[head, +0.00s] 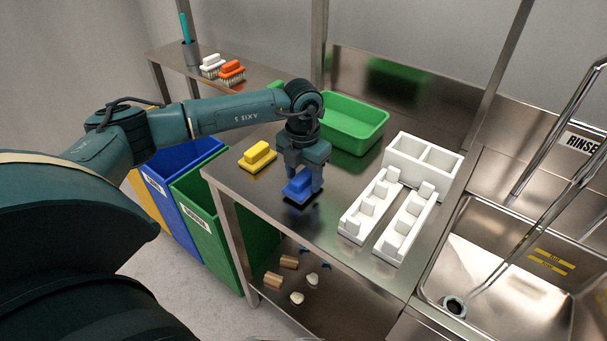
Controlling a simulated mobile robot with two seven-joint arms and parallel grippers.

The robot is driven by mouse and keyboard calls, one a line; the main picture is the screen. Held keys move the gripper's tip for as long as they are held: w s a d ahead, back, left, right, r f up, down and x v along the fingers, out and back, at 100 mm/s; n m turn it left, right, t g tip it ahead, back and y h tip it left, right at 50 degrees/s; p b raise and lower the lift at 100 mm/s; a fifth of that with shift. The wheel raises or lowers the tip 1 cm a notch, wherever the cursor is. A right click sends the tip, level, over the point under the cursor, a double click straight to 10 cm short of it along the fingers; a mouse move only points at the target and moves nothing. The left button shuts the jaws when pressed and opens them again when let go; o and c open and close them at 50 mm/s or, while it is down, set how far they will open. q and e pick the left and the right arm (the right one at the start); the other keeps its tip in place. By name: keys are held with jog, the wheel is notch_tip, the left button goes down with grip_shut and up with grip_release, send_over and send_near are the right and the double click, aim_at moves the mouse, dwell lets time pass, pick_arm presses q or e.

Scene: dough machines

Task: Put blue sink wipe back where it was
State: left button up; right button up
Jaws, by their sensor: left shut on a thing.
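The blue sink wipe (299,188) is a small blue block with a raised grip, in the middle of the head view. My left gripper (304,178) points down over the steel table (265,205) and is shut on the wipe's grip. The wipe is at or just above the table top; I cannot tell whether it touches. A yellow wipe (257,156) of like shape lies on the table to its left. My right gripper is not in view.
A green tub (354,124) stands behind my left gripper. White holders (406,222) and a white two-part box (424,160) stand to the right, before the sink (510,279). Bins (228,226) stand left. Brushes (231,71) sit on the back shelf.

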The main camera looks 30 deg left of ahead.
aim_at(303, 175)
pick_arm(q)
jog(key=shift+f, duration=0.35)
jog(key=shift+f, duration=0.1)
jog(key=o, duration=0.9)
notch_tip(303, 175, up, 12)
jog(key=shift+r+b, duration=0.15)
jog(key=shift+b, duration=0.8)
